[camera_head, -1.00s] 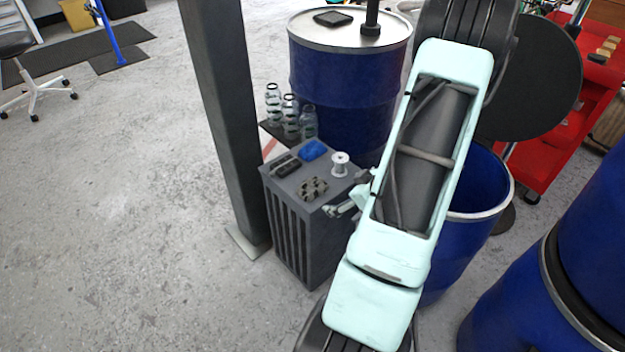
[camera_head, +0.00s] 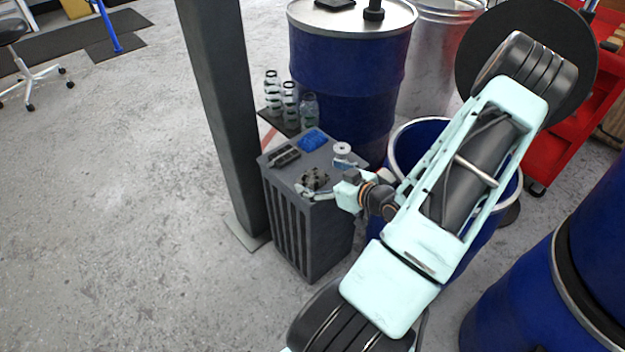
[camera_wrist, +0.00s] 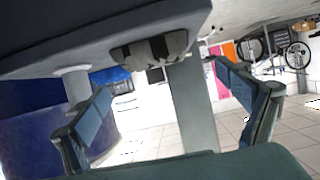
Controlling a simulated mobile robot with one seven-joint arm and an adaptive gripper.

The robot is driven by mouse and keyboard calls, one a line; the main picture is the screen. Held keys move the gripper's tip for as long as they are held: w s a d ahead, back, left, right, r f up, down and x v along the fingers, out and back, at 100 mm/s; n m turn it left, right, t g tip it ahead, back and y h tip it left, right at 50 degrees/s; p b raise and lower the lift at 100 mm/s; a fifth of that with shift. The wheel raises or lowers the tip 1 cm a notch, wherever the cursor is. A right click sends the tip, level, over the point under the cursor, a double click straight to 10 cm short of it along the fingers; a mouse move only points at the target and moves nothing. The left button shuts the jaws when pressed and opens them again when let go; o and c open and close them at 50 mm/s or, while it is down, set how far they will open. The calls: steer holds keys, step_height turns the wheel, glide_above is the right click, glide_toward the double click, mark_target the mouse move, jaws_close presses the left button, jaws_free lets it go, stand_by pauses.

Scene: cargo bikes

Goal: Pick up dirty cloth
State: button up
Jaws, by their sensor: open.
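A crumpled, patchy grey-and-dark piece (camera_head: 315,180), which looks like the dirty cloth, lies on top of the dark grey cabinet (camera_head: 325,232), near its front edge. In the wrist view this piece (camera_wrist: 150,48) shows above and between the fingertips. My gripper (camera_head: 312,193) is at the cabinet's front right edge, close to the piece. It also shows in the wrist view (camera_wrist: 162,82), with its fingers spread and nothing between them. I cannot tell whether a finger touches the piece. A blue crumpled item (camera_head: 313,141) lies farther back on the cabinet.
A white spool (camera_head: 342,150) stands right of the cloth, close to my gripper. A dark box-like item (camera_head: 284,157) lies left. Clear bottles (camera_head: 290,103) stand behind. A grey post (camera_head: 222,110) rises left of the cabinet; blue barrels (camera_head: 350,75) stand behind and right.

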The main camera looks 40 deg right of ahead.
mark_target(311, 173)
steer(key=b+x, duration=0.1)
steer(key=x, duration=0.1)
steer(key=b+x, duration=0.1)
steer(key=x, duration=0.2)
steer(key=shift+s+d+f, duration=0.1)
steer(key=shift+f, duration=0.2)
steer(key=c, duration=1.3)
